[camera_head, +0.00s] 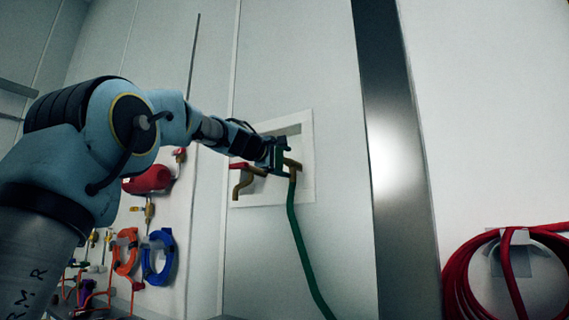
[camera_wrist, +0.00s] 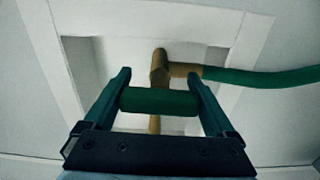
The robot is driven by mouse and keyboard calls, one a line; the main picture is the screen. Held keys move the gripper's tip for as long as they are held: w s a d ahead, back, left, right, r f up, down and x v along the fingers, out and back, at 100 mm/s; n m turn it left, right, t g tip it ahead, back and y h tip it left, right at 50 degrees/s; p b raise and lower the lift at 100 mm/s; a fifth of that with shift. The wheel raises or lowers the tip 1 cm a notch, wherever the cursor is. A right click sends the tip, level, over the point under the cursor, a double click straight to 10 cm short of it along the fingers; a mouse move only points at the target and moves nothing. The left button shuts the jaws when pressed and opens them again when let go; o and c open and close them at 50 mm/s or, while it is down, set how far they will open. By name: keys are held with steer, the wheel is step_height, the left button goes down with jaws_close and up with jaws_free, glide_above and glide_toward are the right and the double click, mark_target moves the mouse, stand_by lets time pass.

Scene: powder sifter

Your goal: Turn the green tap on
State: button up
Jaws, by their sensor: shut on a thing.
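The green tap has a green bar handle (camera_wrist: 158,101) and a brass body (camera_wrist: 159,68) in the wrist view. Its brass spout also shows in the head view (camera_head: 292,163), and a green hose (camera_head: 297,235) hangs from it. My gripper (camera_wrist: 160,90) has one dark green finger on each side of the handle and is shut on it, with the handle lying across between the fingers. In the head view my gripper (camera_head: 278,152) reaches the tap from the left and mostly hides the handle.
A second brass tap with a red handle (camera_head: 240,166) is just left of my gripper. Both are in a white-framed wall recess (camera_head: 307,135). Red, orange and blue hoses hang further left. A metal post (camera_head: 395,150) and a coiled red hose (camera_head: 465,275) are right.

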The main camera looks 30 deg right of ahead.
mark_target(277, 158)
steer(key=o, duration=1.1)
steer(key=shift+c, duration=0.2)
steer(key=shift+s+a, duration=0.1)
steer(key=b+v, duration=0.5)
steer(key=v, duration=0.4)
steer(key=shift+s+a+f, duration=0.1)
steer(key=shift+a, duration=0.1)
steer(key=shift+s+a, duration=0.25)
steer(key=shift+a, duration=0.2)
